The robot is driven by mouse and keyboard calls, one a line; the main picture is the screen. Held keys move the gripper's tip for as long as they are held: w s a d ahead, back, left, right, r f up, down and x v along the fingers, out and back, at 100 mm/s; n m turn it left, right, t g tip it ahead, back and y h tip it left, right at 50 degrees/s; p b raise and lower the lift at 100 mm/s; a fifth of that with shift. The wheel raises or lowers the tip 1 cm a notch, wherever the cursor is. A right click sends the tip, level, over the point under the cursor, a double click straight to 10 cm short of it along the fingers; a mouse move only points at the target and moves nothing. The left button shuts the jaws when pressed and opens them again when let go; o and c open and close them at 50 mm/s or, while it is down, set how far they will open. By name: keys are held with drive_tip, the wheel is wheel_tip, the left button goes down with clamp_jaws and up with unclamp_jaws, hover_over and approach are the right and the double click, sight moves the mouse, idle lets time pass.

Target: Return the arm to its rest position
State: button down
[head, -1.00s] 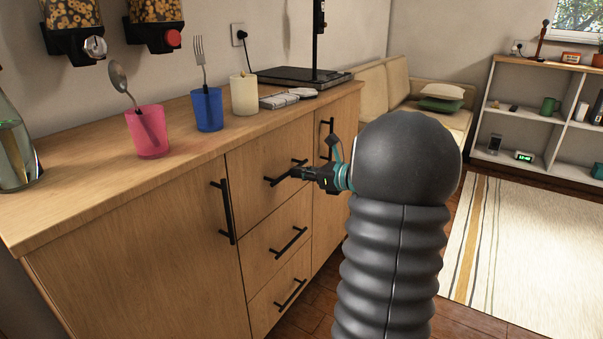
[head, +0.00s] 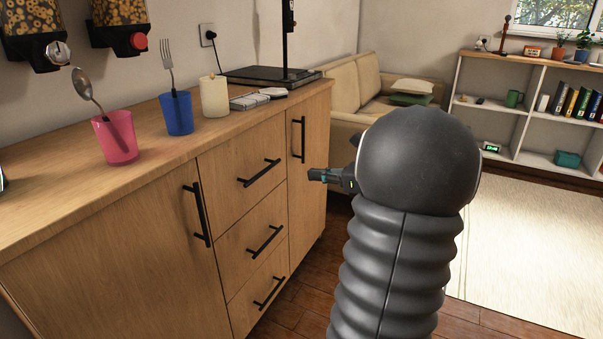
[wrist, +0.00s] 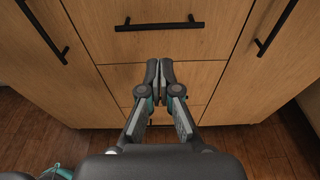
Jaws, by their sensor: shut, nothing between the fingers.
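My gripper (head: 318,175) is in front of the wooden cabinet (head: 110,250), to the right of the top drawer's handle (head: 259,173) in the head view, apart from it. In the wrist view, my gripper (wrist: 160,68) is shut and empty, its fingertips together. It points at the cabinet's drawer fronts, below a black bar handle (wrist: 160,24). The drawers are all closed. Most of my gripper is hidden behind my arm in the head view.
On the counter stand a pink cup (head: 117,143) with a spoon, a blue cup (head: 177,114) with a fork, and a cream candle (head: 214,97). A sofa (head: 345,95), a white shelf (head: 520,75) and a pale rug (head: 530,250) lie beyond. The wood floor right of the cabinet is open.

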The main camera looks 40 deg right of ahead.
drive_tip(key=shift+s+d, duration=0.1)
drive_tip(key=shift+s, duration=0.15)
drive_tip(key=s+a+f+n+g, duration=0.1)
drive_tip(key=a+n+g, duration=0.4)
drive_tip(key=a, duration=0.7)
drive_tip(key=s+a+f+n+g, duration=0.1)
drive_tip(key=s+a+n+g, duration=0.15)
drive_tip(key=a+n, duration=0.7)
drive_tip(key=s+a+f+n+g+h, duration=0.1)
drive_tip(key=s+a+n+h, duration=0.5)
drive_tip(key=s+a+n, duration=0.6)
drive_tip(key=s+f+n, duration=0.1)
drive_tip(key=s+n, duration=0.1)
drive_tip(key=n, duration=0.3)
drive_tip(key=shift+a+f, duration=0.15)
drive_tip(key=shift+f, duration=0.25)
drive_tip(key=shift+g, duration=0.25)
